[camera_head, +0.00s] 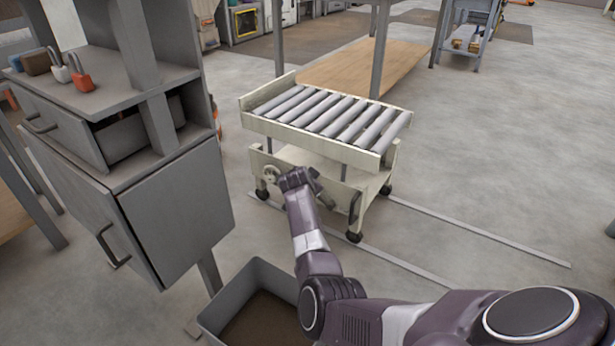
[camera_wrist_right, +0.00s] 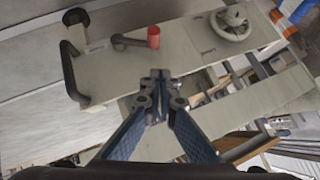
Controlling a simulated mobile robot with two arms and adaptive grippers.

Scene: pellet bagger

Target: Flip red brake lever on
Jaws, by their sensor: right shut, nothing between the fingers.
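The red-tipped brake lever (camera_wrist_right: 153,37) shows in the right wrist view, on the side panel of the roller cart (camera_head: 326,115). A short grey rod runs to the left of its red end. My right gripper (camera_wrist_right: 158,82) is shut and empty in front of the panel. In the wrist picture its fingertips are just below the red end, with a visible gap. In the head view my right arm reaches to the cart's near side, and I cannot make out the red lever there. My left gripper is not in view.
A pale handwheel (camera_head: 271,174) and a black side handle (camera_head: 355,207) sit on the same panel. A grey cabinet (camera_head: 180,215) with padlocks on top stands at the left. A grey bin (camera_head: 235,300) is on the floor nearby. The floor right of the cart is clear.

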